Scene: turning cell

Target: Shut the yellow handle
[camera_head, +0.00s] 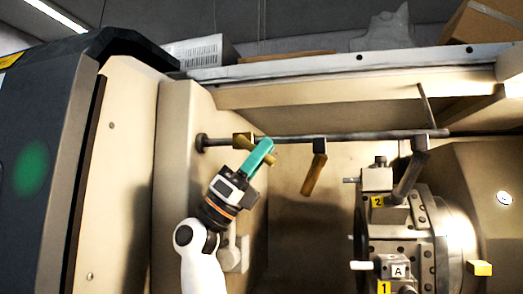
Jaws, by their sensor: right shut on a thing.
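A yellow handle (243,140) sits on a horizontal metal rod (290,138) near the rod's left end, inside the machine. My right gripper (262,154), with teal fingers, reaches up from below and is shut on this yellow handle. The fingers hide much of the handle, so its exact angle is hard to tell. Another handle (314,173), ochre, hangs down from the rod just to the right and is apart from the gripper. My left gripper is not in view.
A grey lever (409,175) hangs from the rod's right end. Below it stands a chuck (455,240) beside blocks labelled 1, 2 and A (398,271). A cream wall (125,170) is close on the left. A cardboard box (485,30) sits above, at the back.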

